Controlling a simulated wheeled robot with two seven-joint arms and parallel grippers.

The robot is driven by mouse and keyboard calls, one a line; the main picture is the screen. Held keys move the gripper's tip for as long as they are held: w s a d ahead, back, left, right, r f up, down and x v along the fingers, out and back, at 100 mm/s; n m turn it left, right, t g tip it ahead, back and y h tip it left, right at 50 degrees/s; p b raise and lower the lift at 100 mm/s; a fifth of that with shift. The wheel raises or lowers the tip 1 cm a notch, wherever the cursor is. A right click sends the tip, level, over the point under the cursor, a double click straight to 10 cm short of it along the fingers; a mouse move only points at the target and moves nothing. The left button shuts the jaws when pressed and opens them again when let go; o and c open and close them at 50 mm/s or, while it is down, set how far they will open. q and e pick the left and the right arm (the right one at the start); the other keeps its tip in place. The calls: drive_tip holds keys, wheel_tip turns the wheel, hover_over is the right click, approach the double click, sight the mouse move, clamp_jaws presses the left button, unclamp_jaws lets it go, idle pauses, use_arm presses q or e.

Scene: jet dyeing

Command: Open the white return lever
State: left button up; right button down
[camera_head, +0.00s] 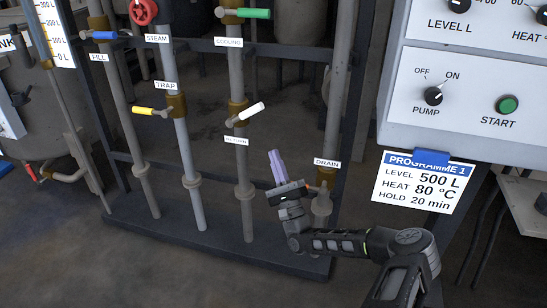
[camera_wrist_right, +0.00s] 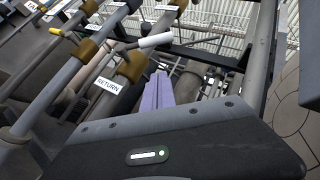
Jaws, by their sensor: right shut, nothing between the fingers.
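The white return lever (camera_head: 249,112) sits on a brass valve on the return pipe, above the RETURN label (camera_head: 236,141). It points up and to the right, at a slant across the pipe. In the right wrist view the white lever (camera_wrist_right: 155,41) shows beyond the fingers, with the RETURN label (camera_wrist_right: 107,86) at left. My right gripper (camera_head: 277,167) is shut and empty, its purple fingers pointing up. It is below and right of the lever, apart from it. In the right wrist view the fingers (camera_wrist_right: 158,93) are together. My left gripper is not in view.
A yellow lever (camera_head: 146,111) is on the trap pipe, a green lever (camera_head: 253,13) on the cooling pipe and a blue one (camera_head: 104,35) on the fill pipe. The drain pipe (camera_head: 335,100) stands right of my gripper. A control panel (camera_head: 465,95) is at right.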

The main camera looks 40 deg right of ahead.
drive_tip(key=a+r+b+x, duration=0.1)
drive_tip(key=a+x, duration=0.1)
drive_tip(key=x, duration=0.9)
drive_tip(key=shift+s+a, duration=0.25)
drive_tip(key=shift+s, duration=0.1)
drive_tip(key=shift+r, duration=0.15)
